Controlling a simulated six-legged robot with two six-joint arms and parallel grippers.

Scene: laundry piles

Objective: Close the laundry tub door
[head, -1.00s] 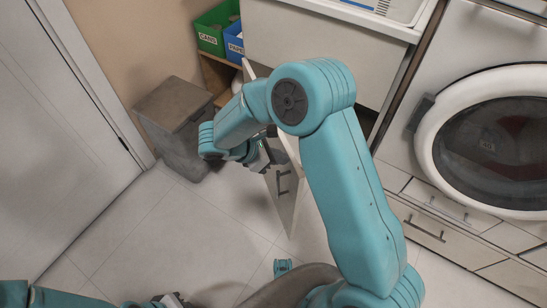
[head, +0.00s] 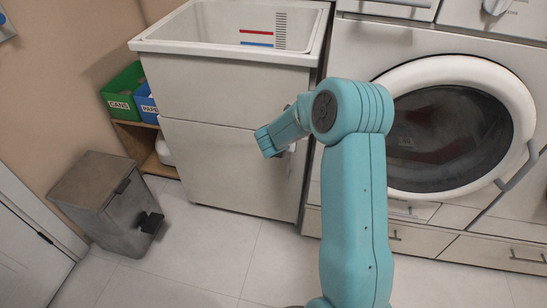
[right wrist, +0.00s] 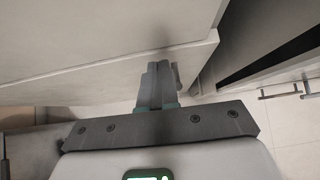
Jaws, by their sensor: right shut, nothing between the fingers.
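The laundry tub (head: 235,92) is a white basin on a white cabinet in the head view. Its door (head: 215,165) is the plain panel under the basin and looks flush with the cabinet front; I cannot tell if a small gap is left. In the right wrist view the door (right wrist: 100,88) lies just in front of my right gripper (right wrist: 160,68). That gripper is shut and empty, its tips close to the door's edge beside a small grey handle (right wrist: 177,75). In the head view my right arm mostly hides the gripper and handle. My left gripper is not in view.
A washing machine (head: 345,110) with a round door (head: 500,72) stands right of the tub. A grey pedal bin (head: 95,195) stands at left. Green (head: 122,108) and blue (head: 145,104) boxes sit on a wooden shelf. The tiled floor (head: 190,245) before the tub is clear.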

